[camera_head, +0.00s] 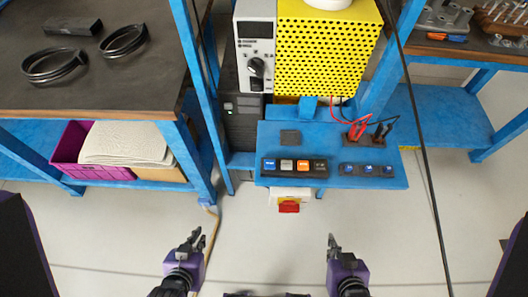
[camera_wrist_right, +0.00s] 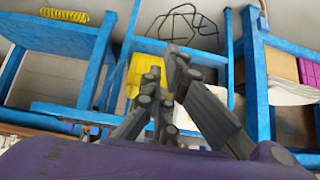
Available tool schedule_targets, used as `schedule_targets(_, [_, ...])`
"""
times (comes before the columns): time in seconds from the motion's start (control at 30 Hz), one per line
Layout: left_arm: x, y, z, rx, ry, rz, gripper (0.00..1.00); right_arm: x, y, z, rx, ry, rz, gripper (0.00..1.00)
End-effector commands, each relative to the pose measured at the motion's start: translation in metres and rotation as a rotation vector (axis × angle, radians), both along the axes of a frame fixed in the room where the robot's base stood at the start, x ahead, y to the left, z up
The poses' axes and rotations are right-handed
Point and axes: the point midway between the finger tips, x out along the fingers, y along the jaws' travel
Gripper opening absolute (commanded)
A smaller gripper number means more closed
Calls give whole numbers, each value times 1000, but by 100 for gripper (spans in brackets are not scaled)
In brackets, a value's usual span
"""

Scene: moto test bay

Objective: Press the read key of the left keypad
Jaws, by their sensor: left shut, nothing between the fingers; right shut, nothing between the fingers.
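The left keypad (camera_head: 294,174) is a dark strip on the blue shelf, with a blue, a grey, an orange and a dark key in a row. The key labels are too small to read, so I cannot tell which is the read key. My left gripper (camera_head: 194,238) is shut and empty, in front of the shelf and left of the keypad. My right gripper (camera_head: 333,241) is shut and empty, in front of the shelf, right of the left keypad. Its dark fingers (camera_wrist_right: 168,72) also fill the middle of the right wrist view. Both grippers are apart from the keypad.
A second keypad (camera_head: 367,170) with blue keys lies to the right on the shelf (camera_head: 335,140). A red switch (camera_head: 289,206) hangs below the front edge. Red and black leads (camera_head: 360,130) stand at the back right. A blue post (camera_head: 200,90) rises left.

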Motion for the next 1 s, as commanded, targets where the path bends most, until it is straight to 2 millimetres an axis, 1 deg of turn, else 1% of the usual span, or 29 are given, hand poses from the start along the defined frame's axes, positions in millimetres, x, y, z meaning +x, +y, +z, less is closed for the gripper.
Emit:
schedule_targets(0.37, [-11, 0, -4, -1, 17, 3, 0, -1, -6, -1, -14, 3, 10, 0])
schedule_targets(0.47, [-10, 0, -3, -1, 16, 3, 0, 13, -5, 6, -33, -34, 30, 0])
schedule_targets(0.57, [-8, 0, -2, 0, 12, 2, 0, 44, -3, 25, -92, -128, 84, 0])
schedule_targets(0.67, [-5, 1, 1, 2, 6, -1, 0, 90, 4, 59, -187, -282, 180, 0])
schedule_targets(0.7, [-3, 1, 2, 2, 3, -2, 0, 110, 10, 78, -232, -359, 229, 0])
schedule_targets(0.77, [-2, 1, 3, 3, 0, -4, 0, 139, 22, 107, -300, -479, 310, 0])
schedule_targets(0.8, [-1, 2, 4, 4, -1, -6, 0, 156, 33, 128, -345, -560, 368, 0])
schedule_targets(0.87, [0, 2, 5, 4, -3, -7, 0, 178, 52, 159, -414, -685, 461, 0])
schedule_targets(0.9, [1, 1, 6, 4, -4, -7, 0, 190, 67, 180, -460, -769, 529, 0])
schedule_targets(0.97, [2, 1, 7, 3, -6, -8, 0, 204, 92, 212, -534, -900, 642, 0])
schedule_targets(1.0, [2, 1, 7, 2, -6, -9, 0, 210, 112, 231, -587, -989, 726, 0])
